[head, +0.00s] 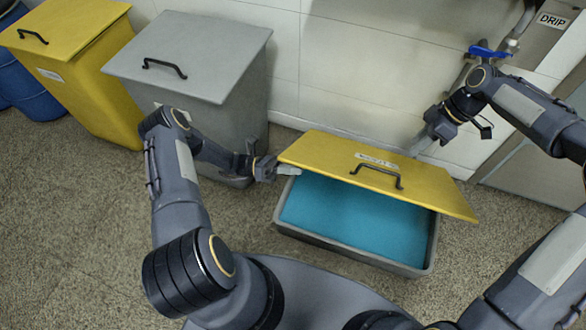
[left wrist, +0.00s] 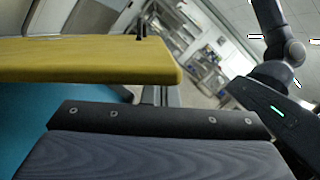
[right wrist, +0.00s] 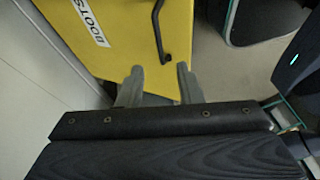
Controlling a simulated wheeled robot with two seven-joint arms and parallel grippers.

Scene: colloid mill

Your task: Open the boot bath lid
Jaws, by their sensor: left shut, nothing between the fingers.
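The boot bath (head: 430,262) is a low grey tub of blue liquid on the floor. Its yellow lid (head: 330,155), with a black handle (head: 376,177) and a label, is raised at the near side and tilted, leaving the liquid exposed. My left gripper (head: 290,170) is shut at the lid's left end, by the tub's rim; contact is unclear. The left wrist view shows the lid's edge (left wrist: 100,72) close by, with the fingertips hidden. My right gripper (head: 420,145) is behind the lid near the wall. In the right wrist view its fingers (right wrist: 160,75) are apart and empty, facing the lid.
A grey bin (head: 205,55) and a yellow bin (head: 85,75), both lidded, stand at the left, with blue drums (head: 25,90) beyond. A tiled wall (head: 350,75) is close behind the bath. A blue-handled valve (head: 488,52) is at upper right. Floor at the left is clear.

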